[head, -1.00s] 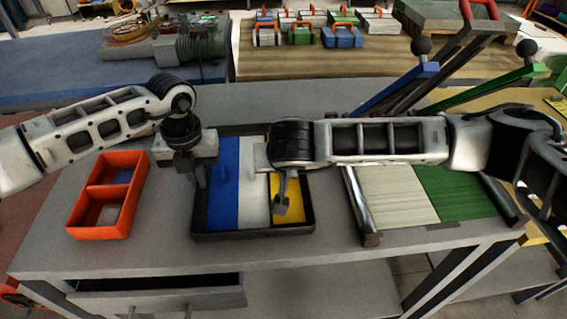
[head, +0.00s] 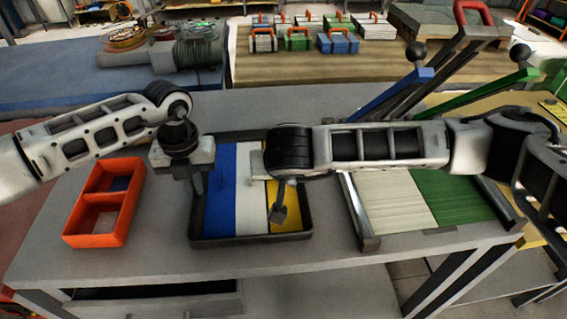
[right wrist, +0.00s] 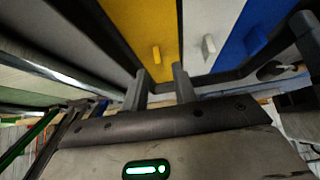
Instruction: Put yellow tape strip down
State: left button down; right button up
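The yellow strip (head: 287,222) lies flat in the right part of a dark shallow tray (head: 250,240), beside a white strip (head: 252,190) and a blue strip (head: 221,200). In the right wrist view the yellow strip (right wrist: 145,28) carries a small yellow peg (right wrist: 156,55). My right gripper (head: 278,212) is over the yellow strip. In the right wrist view its two fingers (right wrist: 158,92) are apart, with nothing between them and the peg clear of them. My left gripper (head: 197,185) hangs over the tray's left edge near the blue strip; its finger gap is unclear.
An orange two-part box (head: 103,203) stands left of the tray. To the right, a metal-railed frame (head: 360,215) holds pale and green panels, with blue and green levers (head: 395,90) behind. Small cases (head: 300,40) stand on the bench behind.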

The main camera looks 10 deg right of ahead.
jog(key=v, duration=1)
jog(key=shift+r, duration=0.15)
pick_arm(q)
jog(key=c, duration=1.6)
grip_release()
jog(key=shift+r, duration=0.1)
notch_tip(320, 180, up, 12)
jog(key=shift+f, duration=0.1)
jog(key=shift+s, duration=0.1)
pick_arm(e)
jog(key=shift+s, duration=0.1)
